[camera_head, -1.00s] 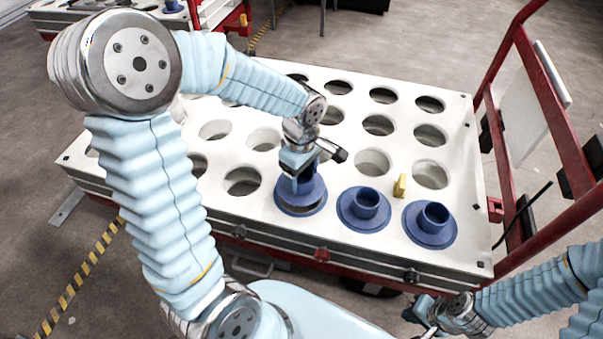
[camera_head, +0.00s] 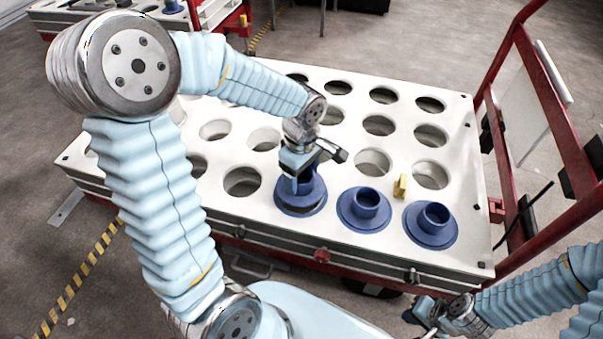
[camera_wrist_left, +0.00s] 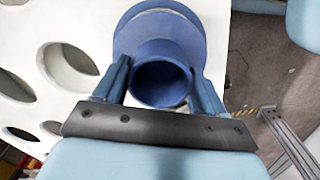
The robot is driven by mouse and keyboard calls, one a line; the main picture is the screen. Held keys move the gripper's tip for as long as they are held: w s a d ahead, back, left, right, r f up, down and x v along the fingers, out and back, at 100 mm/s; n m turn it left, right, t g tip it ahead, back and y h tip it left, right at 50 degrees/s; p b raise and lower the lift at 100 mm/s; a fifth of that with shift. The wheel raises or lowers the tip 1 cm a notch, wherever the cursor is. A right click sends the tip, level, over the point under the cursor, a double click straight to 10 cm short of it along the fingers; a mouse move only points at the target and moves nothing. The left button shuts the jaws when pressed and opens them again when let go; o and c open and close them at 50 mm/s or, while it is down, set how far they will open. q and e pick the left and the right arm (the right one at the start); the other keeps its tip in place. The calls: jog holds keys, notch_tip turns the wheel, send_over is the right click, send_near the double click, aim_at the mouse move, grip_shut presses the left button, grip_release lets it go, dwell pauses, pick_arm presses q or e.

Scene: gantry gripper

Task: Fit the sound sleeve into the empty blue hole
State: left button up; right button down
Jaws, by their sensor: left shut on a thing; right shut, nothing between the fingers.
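A blue flanged sleeve (camera_head: 287,198) is at the front row of the white table (camera_head: 330,235). My left gripper (camera_head: 303,182) is shut on its upright collar. In the left wrist view the fingers of the left gripper (camera_wrist_left: 160,88) lie on both sides of the sleeve's collar (camera_wrist_left: 160,48). A dark gap and blue edge show under the flange, so it looks slightly raised or tilted; the hole beneath is hidden. Two more blue sleeves, a middle one (camera_head: 364,208) and a right one (camera_head: 431,225), sit in the same row. My right gripper (camera_head: 424,314) is shut and empty, low at the front.
A small yellow block (camera_head: 401,186) stands on the tabletop behind the two right sleeves. Several empty white holes fill the rest of the top. A red frame (camera_head: 560,120) rises at the right.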

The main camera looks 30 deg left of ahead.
pick_arm(q)
jog(key=shift+f+b, duration=1.35)
jog(key=shift+f, duration=0.2)
jog(key=o, duration=1.6)
jog(key=shift+o, duration=0.2)
jog(key=shift+r, duration=0.15)
notch_tip(320, 180, up, 14)
jog(key=p, duration=0.2)
jog(key=shift+f+p, duration=0.2)
jog(key=shift+p, duration=0.15)
